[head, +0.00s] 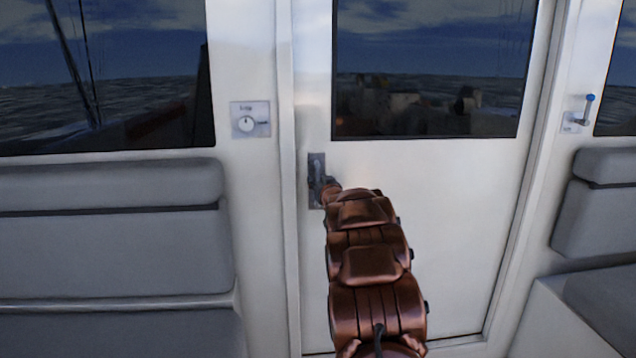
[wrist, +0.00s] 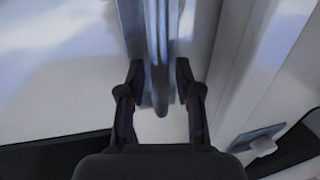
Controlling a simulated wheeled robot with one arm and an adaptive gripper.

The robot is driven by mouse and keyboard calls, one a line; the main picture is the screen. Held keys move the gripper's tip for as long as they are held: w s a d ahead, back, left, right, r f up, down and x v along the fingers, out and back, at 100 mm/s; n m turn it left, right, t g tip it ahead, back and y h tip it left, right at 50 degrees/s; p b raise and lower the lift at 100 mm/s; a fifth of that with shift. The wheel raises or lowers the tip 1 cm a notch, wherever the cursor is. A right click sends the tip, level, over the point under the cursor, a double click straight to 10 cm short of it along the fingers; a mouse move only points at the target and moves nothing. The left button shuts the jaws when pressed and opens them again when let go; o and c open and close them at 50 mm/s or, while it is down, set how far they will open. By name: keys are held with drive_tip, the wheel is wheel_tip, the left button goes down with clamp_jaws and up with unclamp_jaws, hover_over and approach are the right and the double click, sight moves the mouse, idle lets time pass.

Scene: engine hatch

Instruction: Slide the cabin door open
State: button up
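The white cabin door (head: 430,215) with a dark window in its upper half fills the middle of the head view. Its left edge meets the frame, so it looks closed. A grey upright handle (head: 316,172) sits on a plate at the door's left edge. It also shows in the wrist view as a long bar (wrist: 159,50). My gripper (head: 328,190) is at the handle, partly hidden by my arm. In the wrist view my gripper (wrist: 158,75) has its fingers spread, one on each side of the bar, with a visible gap on the right side.
A dial panel (head: 249,119) is on the wall left of the door. A blue-knobbed lever (head: 580,113) is on the wall to the right. Grey seats stand at the left (head: 110,220) and the right (head: 598,205).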

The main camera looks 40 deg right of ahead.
clamp_jaws()
idle(0.5)
